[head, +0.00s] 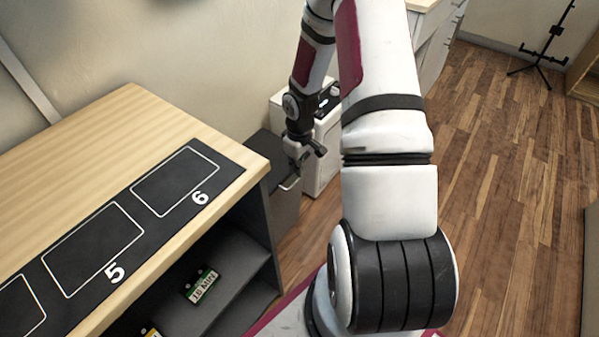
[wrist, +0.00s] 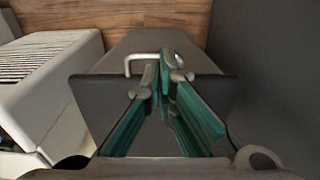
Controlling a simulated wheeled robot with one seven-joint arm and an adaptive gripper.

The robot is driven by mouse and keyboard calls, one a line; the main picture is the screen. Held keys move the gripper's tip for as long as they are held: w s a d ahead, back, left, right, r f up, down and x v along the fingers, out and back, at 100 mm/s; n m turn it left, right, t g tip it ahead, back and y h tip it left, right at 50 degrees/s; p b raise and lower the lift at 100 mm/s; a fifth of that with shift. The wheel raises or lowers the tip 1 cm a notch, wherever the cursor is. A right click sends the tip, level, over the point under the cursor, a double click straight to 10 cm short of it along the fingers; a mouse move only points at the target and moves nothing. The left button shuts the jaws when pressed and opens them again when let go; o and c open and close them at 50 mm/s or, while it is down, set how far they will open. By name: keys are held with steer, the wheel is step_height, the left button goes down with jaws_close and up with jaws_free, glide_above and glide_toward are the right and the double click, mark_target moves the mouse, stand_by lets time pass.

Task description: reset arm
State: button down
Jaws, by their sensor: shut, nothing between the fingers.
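My arm (head: 388,90) rises from my base and bends over, with its far part hanging down beyond the wooden-topped counter. My gripper (head: 308,156) is at its end, low beside the counter's right end, near a dark grey cabinet (head: 262,146) and a white unit (head: 325,150). In the wrist view my gripper (wrist: 163,78) is shut and empty, its teal-lined fingers drawn together at the tips. A metal handle (wrist: 134,59) of the grey cabinet shows just behind the fingertips; I cannot tell whether they touch it.
The counter (head: 120,115) has a black mat with numbered outlines 5 and 6, both empty. A small labelled item (head: 203,286) lies on the shelf below. The white slatted unit (wrist: 45,75) is close at left in the wrist view. Open wooden floor (head: 510,170) lies right.

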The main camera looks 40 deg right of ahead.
step_height(320, 180, up, 7)
steer(key=s+p, duration=0.1)
steer(key=p, duration=0.1)
steer(key=shift+d, duration=0.15)
steer(key=s+a+r+h, duration=0.1)
steer(key=s+a+r, duration=0.15)
steer(key=r, duration=0.45)
steer(key=s+a+r+m+h, duration=0.1)
steer(key=s+a+r, duration=0.15)
steer(key=r, duration=0.55)
steer(key=s+a+r, duration=0.2)
steer(key=a+r, duration=0.2)
steer(key=r, duration=0.3)
steer(key=s+a+r+y, duration=0.1)
steer(key=s+a+r, duration=0.25)
steer(key=s, duration=0.25)
steer(key=s+a+r+m, duration=0.1)
steer(key=s+a+r, duration=0.2)
steer(key=s+a, duration=0.3)
steer(key=s+a+r+y, duration=0.1)
steer(key=s+a+r, duration=0.25)
steer(key=s, duration=0.35)
step_height(320, 180, up, 23)
steer(key=t+p, duration=0.3)
steer(key=p, duration=1.8)
steer(key=shift+s+t, duration=0.35)
steer(key=shift+t, duration=0.05)
steer(key=shift+d, duration=0.1)
